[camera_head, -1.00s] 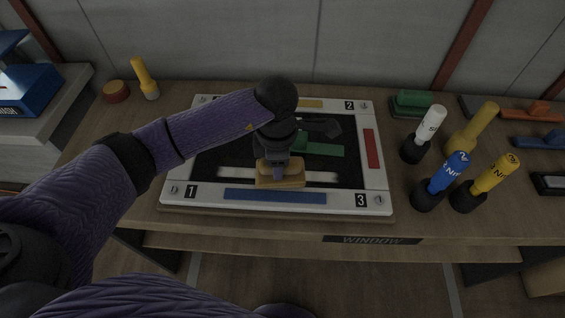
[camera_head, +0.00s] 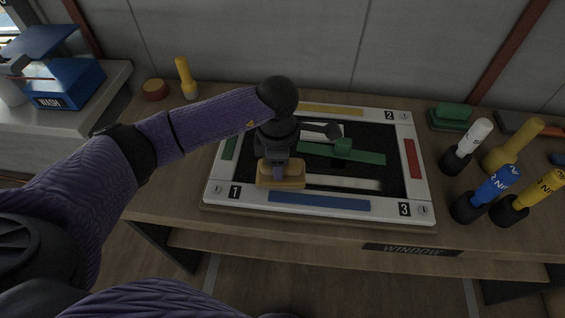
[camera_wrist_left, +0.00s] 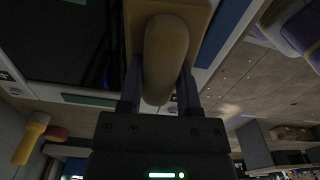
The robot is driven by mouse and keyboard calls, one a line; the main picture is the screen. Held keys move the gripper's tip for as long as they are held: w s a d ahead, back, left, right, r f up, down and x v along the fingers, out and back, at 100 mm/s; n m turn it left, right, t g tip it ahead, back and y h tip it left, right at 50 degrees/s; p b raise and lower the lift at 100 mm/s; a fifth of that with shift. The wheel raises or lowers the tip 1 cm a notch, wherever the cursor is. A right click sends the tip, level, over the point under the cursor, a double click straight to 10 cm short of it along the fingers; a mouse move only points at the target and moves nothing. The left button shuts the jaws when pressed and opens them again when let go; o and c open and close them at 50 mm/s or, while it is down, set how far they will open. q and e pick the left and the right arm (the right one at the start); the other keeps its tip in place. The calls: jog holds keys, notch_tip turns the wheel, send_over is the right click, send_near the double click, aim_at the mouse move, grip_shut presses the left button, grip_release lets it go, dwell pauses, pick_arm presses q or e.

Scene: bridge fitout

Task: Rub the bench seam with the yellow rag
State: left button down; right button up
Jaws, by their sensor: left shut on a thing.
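My left gripper (camera_head: 280,168) is shut on the handle of a tan-yellow block, which I take to be the yellow rag (camera_head: 282,183). Its rounded handle shows between the two fingers in the left wrist view (camera_wrist_left: 166,55). The block sits low over the black panel, at the left end of a whitish strip, perhaps the seam (camera_head: 343,183). The strip runs out to the right of the block; its left end is hidden. I cannot tell whether the block touches the panel. My right gripper is not in view.
A white frame (camera_head: 228,206) with numbered corners and coloured bars surrounds the panel. A green bar (camera_head: 360,157) lies across the panel. White (camera_head: 480,132), blue (camera_head: 496,180) and yellow bottles stand to the right on the bench. A yellow-handled tool (camera_head: 184,72) stands at back left.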

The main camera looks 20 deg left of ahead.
pick_arm(q)
notch_tip(320, 180, up, 2)
jog(key=shift+r+p, duration=0.15)
jog(key=shift+p, duration=0.15)
jog(key=shift+w+d+r+p, duration=0.1)
jog(key=shift+d+r+p, duration=0.05)
jog(key=shift+r+p, duration=0.15)
notch_tip(320, 180, up, 2)
jog(key=shift+r+p, duration=0.15)
jog(key=shift+p, duration=0.6)
jog(key=shift+r+p, duration=1)
jog(key=shift+r, duration=0.4)
